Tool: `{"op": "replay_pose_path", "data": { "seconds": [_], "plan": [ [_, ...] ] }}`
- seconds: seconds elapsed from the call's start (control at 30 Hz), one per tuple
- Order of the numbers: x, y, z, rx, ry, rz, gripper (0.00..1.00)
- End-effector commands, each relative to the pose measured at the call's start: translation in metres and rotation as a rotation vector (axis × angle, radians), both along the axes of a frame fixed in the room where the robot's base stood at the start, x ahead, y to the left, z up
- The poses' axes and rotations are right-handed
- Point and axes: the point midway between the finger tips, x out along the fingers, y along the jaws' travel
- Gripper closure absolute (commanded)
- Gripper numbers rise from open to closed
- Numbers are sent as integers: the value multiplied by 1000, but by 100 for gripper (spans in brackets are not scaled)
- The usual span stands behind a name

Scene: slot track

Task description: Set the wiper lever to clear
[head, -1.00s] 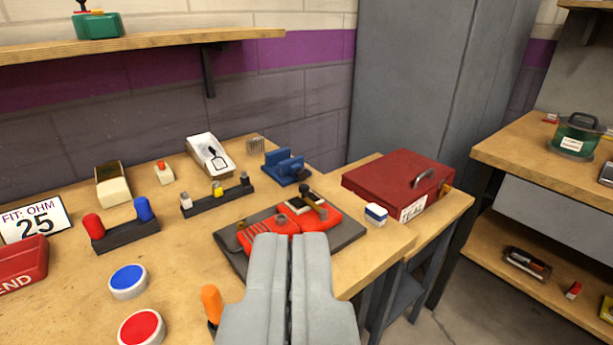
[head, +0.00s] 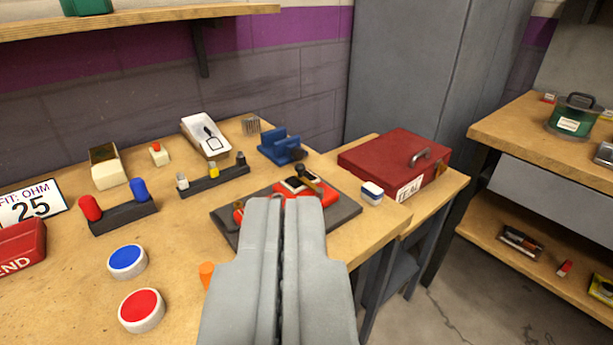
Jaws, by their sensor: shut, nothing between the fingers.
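A red device (head: 318,201) sits on a dark grey base plate (head: 345,214) near the table's right edge. A brass lever (head: 310,184) with a dark knob (head: 300,170) stands on it, leaning up and to the left beside a pale panel. I take this for the wiper lever; no "clear" mark is readable. My gripper (head: 284,200) is shut and empty. Its tips appear in front of the red device and hide its left part. The lever shows just beyond the tips; I cannot tell whether they touch anything.
A dark block with several pegs (head: 212,182), a blue clamp-like thing (head: 279,146) and a white box (head: 371,193) stand around the base plate. A red toolbox (head: 392,165) is to the right. An orange handle (head: 206,275) is left of my gripper.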

Motion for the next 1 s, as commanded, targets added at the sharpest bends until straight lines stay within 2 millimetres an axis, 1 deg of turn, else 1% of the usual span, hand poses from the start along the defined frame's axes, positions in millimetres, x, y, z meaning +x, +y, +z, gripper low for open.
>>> {"op": "replay_pose_path", "data": {
  "seconds": [0.2,0.27,0.3,0.37,0.4,0.43,0.47,0.57,0.8,1.0],
  "plan": [
    [0,0,0,0,0,0,100],
    [0,0,0,0,1,0,90],
    [1,0,0,0,4,0,82],
    [5,0,1,2,16,1,71],
    [9,0,2,3,31,1,63],
    [14,0,2,5,44,1,59],
    [18,1,3,7,61,2,59],
    [40,2,6,14,133,1,59],
    [97,3,9,36,334,-6,59],
    [143,5,6,52,502,-20,59]
  ]
}}
